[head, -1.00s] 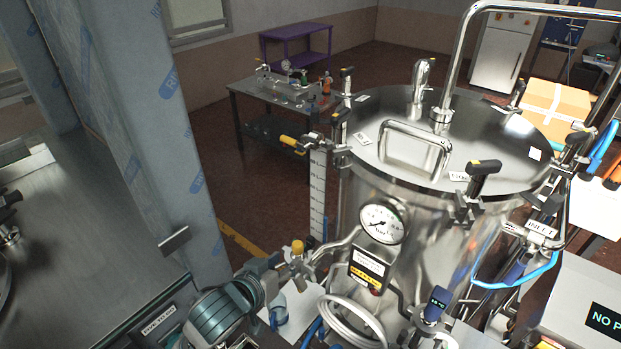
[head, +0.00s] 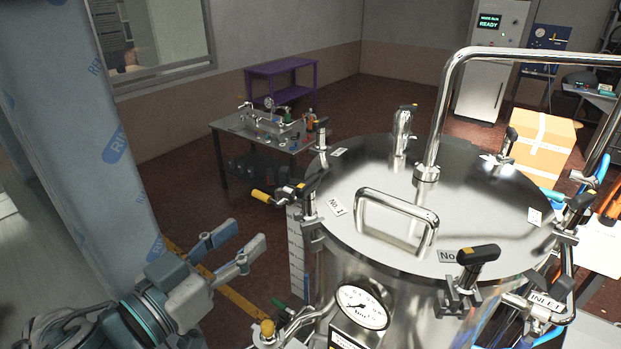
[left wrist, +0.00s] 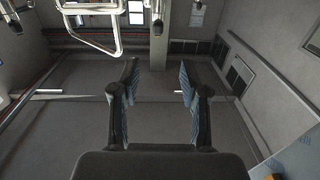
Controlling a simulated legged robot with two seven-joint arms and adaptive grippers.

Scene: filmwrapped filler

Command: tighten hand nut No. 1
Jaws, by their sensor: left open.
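The label "No. 1" (head: 335,207) is on the near left of the steel vessel's lid (head: 370,215). Beside it, at the lid's left rim, is a clamp with a black-handled hand nut (head: 313,183). A yellow-ended handle (head: 262,196) sticks out left from the same spot; I cannot tell how the two join. My left gripper (head: 247,236) is open and empty, left of and below this clamp, apart from it, fingers pointing up and right. Its spread fingers also show in the left wrist view (left wrist: 158,82), with nothing between them. My right gripper is not in view.
Another black hand nut (head: 478,255) stands at the lid's front rim. A lid handle (head: 397,222) and bent pipe (head: 445,110) rise from the lid. A pressure gauge (head: 362,307) is below. A wrapped column (head: 85,130) stands left of my arm.

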